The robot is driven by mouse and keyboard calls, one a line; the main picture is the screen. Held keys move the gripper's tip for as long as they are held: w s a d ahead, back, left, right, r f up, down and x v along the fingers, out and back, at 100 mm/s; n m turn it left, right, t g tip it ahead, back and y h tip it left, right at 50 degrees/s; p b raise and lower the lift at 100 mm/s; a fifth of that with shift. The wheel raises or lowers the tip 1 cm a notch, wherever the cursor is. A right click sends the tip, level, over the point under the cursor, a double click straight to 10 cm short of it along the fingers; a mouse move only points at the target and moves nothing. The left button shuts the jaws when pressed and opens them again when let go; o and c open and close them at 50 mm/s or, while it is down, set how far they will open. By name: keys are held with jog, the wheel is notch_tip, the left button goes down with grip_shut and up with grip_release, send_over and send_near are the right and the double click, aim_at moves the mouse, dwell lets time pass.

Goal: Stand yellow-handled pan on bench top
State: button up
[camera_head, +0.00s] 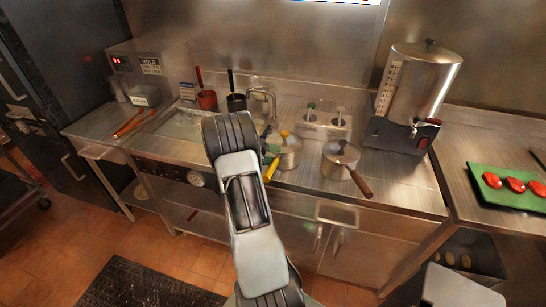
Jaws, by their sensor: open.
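The yellow-handled pan (291,155) is a small metal pot with a lid and a yellow-orange knob. It appears upright on the steel bench top (395,187), near its front edge. Its yellow handle points toward me and down to the left, just right of my arm. My gripper (268,151) shows only as a small dark part beside the pan's left side, close to the handle's root. It is open, but my arm hides most of it. I cannot tell whether the jaws are around the handle or only beside it.
A brown-handled pan (341,157) stands just right. A steel urn (418,85) is behind it at the right. A green tray (509,188) with red pieces lies far right. Bench at right front is clear.

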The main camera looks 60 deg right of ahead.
jog(key=w+a+r+n+t+h+b, duration=0.1)
jog(key=w+a+r+n+t+h, duration=0.2)
jog(key=w+a+r+n+t, duration=0.45)
jog(key=w+a+r+n+t+h+b, duration=0.25)
jog(key=w+r+t, duration=0.3)
jog(key=w, duration=0.55)
jog(key=w+a+r+n+t+y, duration=0.4)
jog(key=a+r+n+t+y, duration=0.1)
jog(key=a+n+t, duration=0.5)
jog(key=s+a+f+n+g+y, duration=0.1)
jog(key=s+a+n+y, duration=0.3)
jog(key=a+n, duration=0.45)
jog(key=s+a+f+n+y, duration=0.1)
jog(key=s+a+n+y, duration=0.2)
jog(key=a+n+y, duration=0.5)
jog(key=s+a+f+n+g, duration=0.2)
jog(key=s+f+n+g, duration=0.2)
jog(key=s, duration=0.5)
jog(key=s+a+f+n+g+h, duration=0.1)
jog(key=s+a+f+n+g, duration=0.1)
jog(key=s, duration=0.6)
notch_tip(320, 180, down, 2)
jog(key=shift+s+a+f+n+g+p, duration=0.1)
jog(key=shift+s+a+n+g+p, duration=0.25)
jog(key=shift+n+g, duration=0.65)
